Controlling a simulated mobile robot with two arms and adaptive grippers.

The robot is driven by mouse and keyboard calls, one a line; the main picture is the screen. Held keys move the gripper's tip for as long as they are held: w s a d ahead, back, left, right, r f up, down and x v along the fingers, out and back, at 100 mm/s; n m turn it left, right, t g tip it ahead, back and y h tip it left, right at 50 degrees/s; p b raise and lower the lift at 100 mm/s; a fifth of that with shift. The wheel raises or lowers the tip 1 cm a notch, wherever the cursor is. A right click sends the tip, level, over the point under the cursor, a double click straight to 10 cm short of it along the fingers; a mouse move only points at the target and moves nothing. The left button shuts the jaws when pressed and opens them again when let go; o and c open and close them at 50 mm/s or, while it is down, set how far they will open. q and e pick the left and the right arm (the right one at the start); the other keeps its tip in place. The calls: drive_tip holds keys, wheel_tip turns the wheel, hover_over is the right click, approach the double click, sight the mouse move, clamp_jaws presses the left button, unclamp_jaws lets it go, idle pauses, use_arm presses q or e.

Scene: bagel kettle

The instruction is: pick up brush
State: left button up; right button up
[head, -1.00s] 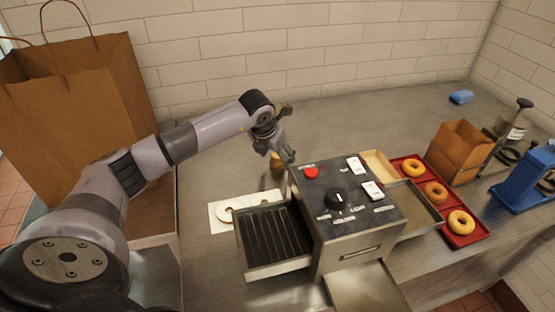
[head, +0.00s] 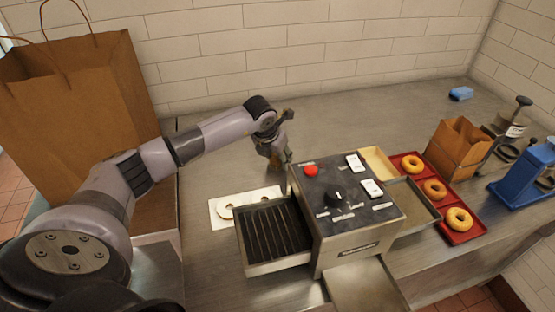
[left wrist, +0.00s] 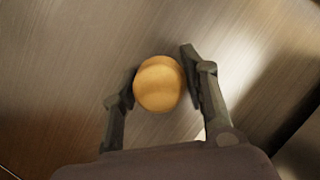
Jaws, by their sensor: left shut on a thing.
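The brush (left wrist: 158,84) shows in the left wrist view as a round, light wooden end seen from above. My left gripper (left wrist: 157,86) has one finger on each side of it and is shut on it. In the head view my left gripper (head: 278,157) is low over the counter, behind the left side of the toaster box. The fingers hide most of the brush there, and I cannot tell whether it still touches the counter. My right gripper is in neither view.
A steel toaster (head: 345,222) with buttons and an open slatted tray (head: 272,234) stands close in front of my gripper. A white board (head: 221,214) holds pale bagel halves. A red tray (head: 473,228) with bagels, a paper bag (head: 458,150) and a blue sponge (head: 461,94) are right.

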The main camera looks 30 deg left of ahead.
use_arm(q)
drive_tip(key=c, duration=0.4)
drive_tip(key=shift+o, duration=0.2)
drive_tip(key=shift+r, duration=0.1)
wheel_tip(320, 180, up, 20)
drive_tip(key=b, duration=0.3)
drive_tip(key=shift+b, duration=0.3)
drive_tip(key=o, duration=0.6)
drive_tip(key=c, duration=0.5)
